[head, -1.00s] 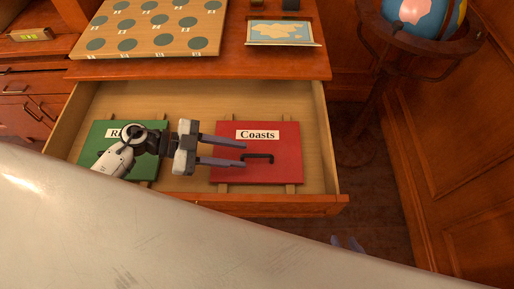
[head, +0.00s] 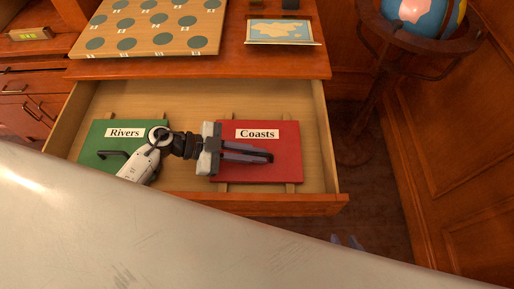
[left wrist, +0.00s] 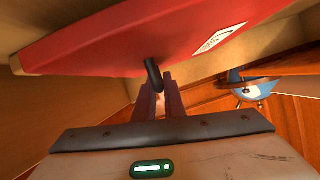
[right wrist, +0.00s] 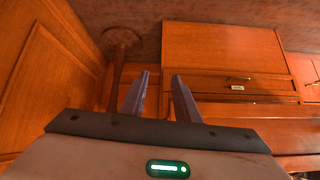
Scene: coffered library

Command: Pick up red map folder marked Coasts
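The red map folder marked Coasts (head: 285,172) lies flat in the right part of the open drawer, its white label facing up. My left gripper (head: 268,156) reaches over it from the left. Its fingers have come close together around the folder's dark handle, which they mostly hide in the head view. In the left wrist view the dark handle (left wrist: 153,74) sits between the fingertips, below the red folder (left wrist: 150,40). My right gripper (right wrist: 160,80) is open and empty, away from the drawer; only its fingertips (head: 348,242) show in the head view.
A green folder marked Rivers (head: 98,135) lies in the drawer's left part, partly behind my left arm. The wooden drawer (head: 325,165) has walls close around both folders. Above it, the desktop holds a board with round green spots (head: 150,30). A globe (head: 415,12) stands at right.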

